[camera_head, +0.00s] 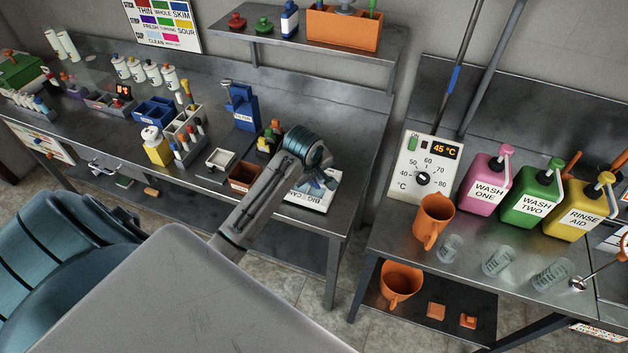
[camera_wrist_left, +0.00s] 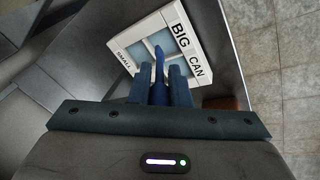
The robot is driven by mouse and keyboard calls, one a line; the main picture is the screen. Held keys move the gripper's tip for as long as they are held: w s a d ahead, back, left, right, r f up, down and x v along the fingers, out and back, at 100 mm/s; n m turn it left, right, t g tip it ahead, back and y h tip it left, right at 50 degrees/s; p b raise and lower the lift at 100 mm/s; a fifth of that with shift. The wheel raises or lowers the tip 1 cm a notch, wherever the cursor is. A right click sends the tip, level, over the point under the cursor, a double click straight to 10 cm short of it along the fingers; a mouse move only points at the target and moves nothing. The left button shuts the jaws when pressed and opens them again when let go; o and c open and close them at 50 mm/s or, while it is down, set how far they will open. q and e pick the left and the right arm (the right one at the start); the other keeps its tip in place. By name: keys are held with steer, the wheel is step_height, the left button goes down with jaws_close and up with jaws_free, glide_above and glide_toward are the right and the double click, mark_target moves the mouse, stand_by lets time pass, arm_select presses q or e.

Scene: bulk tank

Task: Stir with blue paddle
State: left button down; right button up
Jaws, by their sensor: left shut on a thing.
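My left gripper (camera_head: 318,184) is over a white holder (camera_head: 300,199) at the right end of the left bench. In the left wrist view, its two dark blue fingers (camera_wrist_left: 160,85) are close together, shut on a slim blue piece (camera_wrist_left: 159,62), which looks like the blue paddle. The piece points toward the holder (camera_wrist_left: 192,28), which has two pale blue windows and the labels SMALL and BIG CAN. I cannot tell whether the piece touches the holder. The fingers hide its lower part. My right gripper is not in view.
A brown box (camera_head: 244,176) and a white square tray (camera_head: 220,159) stand left of the gripper. A blue dispenser (camera_head: 242,106) stands behind. A gap of floor separates this bench from the right bench, which bears an orange jug (camera_head: 432,219) and wash bottles (camera_head: 486,182).

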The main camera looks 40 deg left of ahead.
arm_select(q)
steer(key=shift+r, duration=1.9)
steer(key=shift+s, duration=0.1)
stand_by(0.5)
